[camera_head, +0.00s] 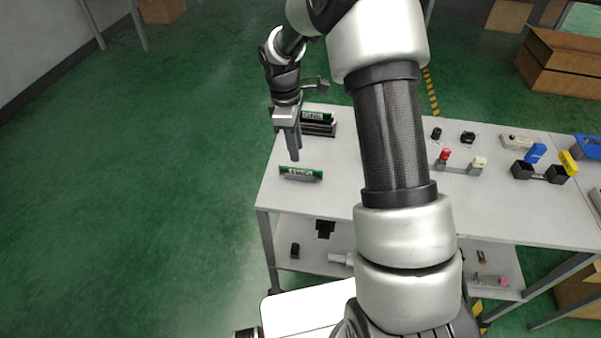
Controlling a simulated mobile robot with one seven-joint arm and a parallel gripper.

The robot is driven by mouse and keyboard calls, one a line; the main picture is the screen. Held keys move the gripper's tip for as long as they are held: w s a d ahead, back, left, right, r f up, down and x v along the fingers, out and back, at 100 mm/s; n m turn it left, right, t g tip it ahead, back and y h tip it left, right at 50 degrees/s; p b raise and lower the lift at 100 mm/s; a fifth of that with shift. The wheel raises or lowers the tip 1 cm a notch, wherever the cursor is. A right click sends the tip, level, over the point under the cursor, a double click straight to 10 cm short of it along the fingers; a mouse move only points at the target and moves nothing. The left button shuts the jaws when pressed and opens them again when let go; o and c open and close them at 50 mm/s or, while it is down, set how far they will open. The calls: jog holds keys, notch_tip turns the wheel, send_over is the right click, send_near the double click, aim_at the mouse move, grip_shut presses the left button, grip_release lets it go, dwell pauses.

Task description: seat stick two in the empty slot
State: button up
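One green memory stick (300,171) stands on edge near the left front of the white table, in a low grey holder (302,179). Another green stick (313,115) sits in a dark slotted fixture (322,130) farther back. Neither stick shows a readable number. My gripper (293,157) points down just above and behind the front stick, apart from it by the look of it. Its fingers overlap in this view, so their opening is not clear. My gripper hides the left part of the fixture, and an empty slot is not clearly visible.
My arm covers the table's middle. To its right are a fixture with a red knob (445,154), a dark fixture with a blue lever (536,153) and a yellow lever (568,163), and small black parts (467,137). The white tabletop (335,195) is clear right of the front stick.

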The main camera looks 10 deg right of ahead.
aim_at(301, 173)
jog(key=f, duration=0.5)
jog(key=d+f, duration=0.1)
jog(key=f, duration=0.1)
jog(key=shift+d+f, duration=0.1)
jog(key=shift+f, duration=0.25)
grip_shut()
